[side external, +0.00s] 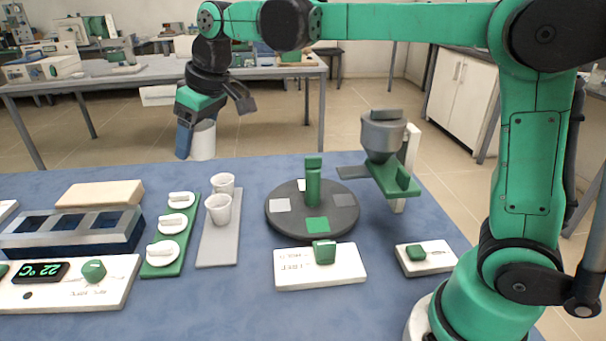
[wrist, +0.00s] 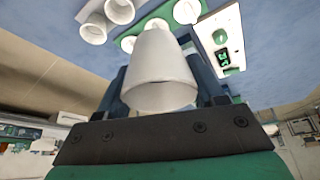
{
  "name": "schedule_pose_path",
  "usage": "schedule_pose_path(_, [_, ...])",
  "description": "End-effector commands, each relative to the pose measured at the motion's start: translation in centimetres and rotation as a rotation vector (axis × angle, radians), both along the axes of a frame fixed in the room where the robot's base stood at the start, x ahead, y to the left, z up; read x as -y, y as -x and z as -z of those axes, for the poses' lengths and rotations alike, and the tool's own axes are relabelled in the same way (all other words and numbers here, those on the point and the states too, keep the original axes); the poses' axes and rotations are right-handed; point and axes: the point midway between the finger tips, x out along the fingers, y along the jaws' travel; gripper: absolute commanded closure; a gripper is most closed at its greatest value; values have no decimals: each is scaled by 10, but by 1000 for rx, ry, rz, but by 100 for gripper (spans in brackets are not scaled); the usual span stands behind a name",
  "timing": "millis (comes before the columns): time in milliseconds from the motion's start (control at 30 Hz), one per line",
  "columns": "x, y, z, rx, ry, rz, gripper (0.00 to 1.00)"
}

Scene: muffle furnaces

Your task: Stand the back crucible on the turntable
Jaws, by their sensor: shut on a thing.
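My gripper (side external: 196,138) is shut on a white crucible (side external: 203,141), held in the air above and behind the grey rack. In the wrist view the crucible (wrist: 160,70) sits between the two blue fingers and hides part of them. The turntable (side external: 341,222), a dark disc with a green centre post and several pale or green pads, stands to the right of the gripper. I see no crucible on it.
White lids (side external: 174,222) lie on a green strip (side external: 160,268) left of the rack. A blue block (side external: 70,232) and a control panel (side external: 65,290) are farther left. A grey hopper with a green chute (side external: 392,177) stands close right of the turntable. A white knob box (side external: 320,268) is in front.

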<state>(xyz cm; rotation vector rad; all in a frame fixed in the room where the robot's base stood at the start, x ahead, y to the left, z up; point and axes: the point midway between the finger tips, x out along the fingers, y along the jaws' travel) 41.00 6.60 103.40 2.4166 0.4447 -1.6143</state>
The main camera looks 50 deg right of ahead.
Motion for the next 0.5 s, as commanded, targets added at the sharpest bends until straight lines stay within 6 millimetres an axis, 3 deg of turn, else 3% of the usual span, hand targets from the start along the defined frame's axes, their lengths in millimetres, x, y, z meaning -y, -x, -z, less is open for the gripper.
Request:
schedule_pose_path(167, [55, 24, 28, -1, 1, 156, 89])
schedule_pose_path(300, [100, 61, 59, 0, 0, 309, 89])
schedule_pose_path(500, [131, 104, 89, -1, 1, 448, 89])
